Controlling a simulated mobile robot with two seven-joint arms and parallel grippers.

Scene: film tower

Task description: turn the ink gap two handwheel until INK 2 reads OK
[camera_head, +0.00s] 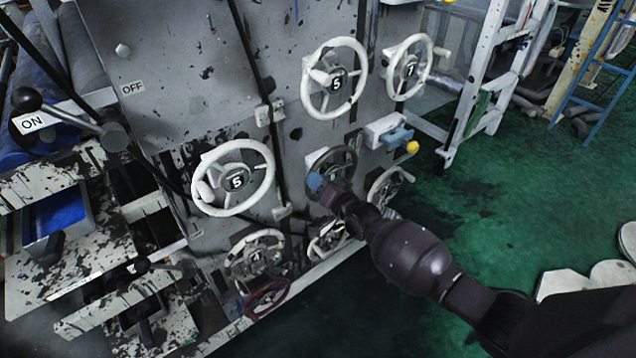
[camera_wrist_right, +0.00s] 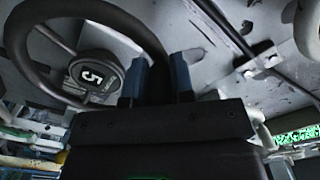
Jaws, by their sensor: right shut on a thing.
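A dark handwheel (camera_head: 340,160) sits on the grey, paint-spattered machine face, in the middle of a group of white handwheels. It fills the upper left of the right wrist view (camera_wrist_right: 28,62), with a pale numeral on its hub. My right gripper (camera_head: 316,182) has blue fingertips and is at the wheel's lower left in the head view. In the wrist view its blue fingers (camera_wrist_right: 158,78) stand either side of the dark rim, shut on it. My arm partly hides the wheel's lower side in the head view. I cannot read any INK 2 display. My left gripper is not in view.
White handwheels surround it: one at left (camera_head: 235,178), one above (camera_head: 334,78), one upper right (camera_head: 408,67). A red-rimmed wheel (camera_head: 267,298) is low down. An ON lever (camera_head: 70,115) is at far left. A yellow knob (camera_head: 412,147) sticks out.

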